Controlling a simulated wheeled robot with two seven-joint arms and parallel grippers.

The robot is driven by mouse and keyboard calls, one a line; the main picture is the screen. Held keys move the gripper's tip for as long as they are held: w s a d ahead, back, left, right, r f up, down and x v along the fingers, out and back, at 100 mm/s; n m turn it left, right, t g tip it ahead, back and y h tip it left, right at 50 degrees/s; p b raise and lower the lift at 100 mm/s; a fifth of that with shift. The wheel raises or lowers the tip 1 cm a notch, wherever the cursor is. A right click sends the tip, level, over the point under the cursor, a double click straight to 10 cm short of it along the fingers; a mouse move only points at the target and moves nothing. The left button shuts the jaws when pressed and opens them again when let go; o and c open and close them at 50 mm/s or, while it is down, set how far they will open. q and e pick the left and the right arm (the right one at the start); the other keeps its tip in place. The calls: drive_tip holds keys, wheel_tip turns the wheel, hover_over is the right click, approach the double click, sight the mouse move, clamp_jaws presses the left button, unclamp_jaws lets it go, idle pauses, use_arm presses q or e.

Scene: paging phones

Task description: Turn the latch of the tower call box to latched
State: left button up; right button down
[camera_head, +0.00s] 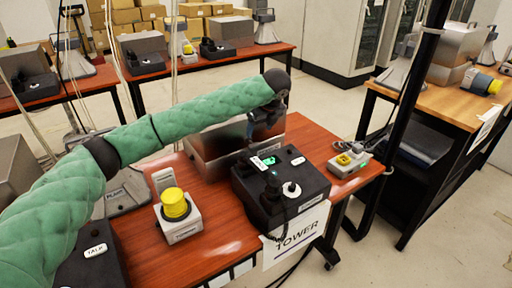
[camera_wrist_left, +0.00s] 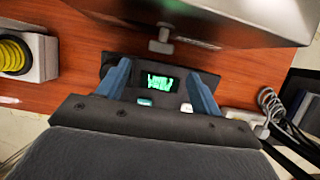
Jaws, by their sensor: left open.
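A grey metal box (camera_head: 205,148) stands at the back of the red-brown table, behind a black desk unit (camera_head: 240,190) with a green-lit screen; a TOWER sign (camera_head: 297,232) hangs at the table's front edge. In the left wrist view, a small grey T-shaped piece, perhaps the latch (camera_wrist_left: 162,42), sticks out at the metal box's lower front edge; its setting is unclear. My left gripper (camera_head: 264,122) is in front of the metal box and above the black unit. Its blue fingers (camera_wrist_left: 160,85) are apart with nothing between them. My right gripper is out of view.
A yellow button on a white box (camera_head: 182,228) stands left of the black unit, and a small pale box with a yellow top (camera_head: 348,160) stands right. A dark post (camera_head: 408,105) rises at the right. A wooden table (camera_head: 440,97) stands beyond it.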

sight(254, 145)
use_arm(q)
drive_tip(key=shift+p+x, duration=0.5)
drive_tip(key=shift+x, duration=3.95)
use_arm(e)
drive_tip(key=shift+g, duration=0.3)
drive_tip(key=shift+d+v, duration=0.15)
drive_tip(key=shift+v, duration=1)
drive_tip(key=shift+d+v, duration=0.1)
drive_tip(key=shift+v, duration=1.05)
use_arm(q)
drive_tip(key=shift+w+d, duration=0.1)
drive_tip(key=shift+d, duration=0.05)
drive_tip(key=c, duration=1)
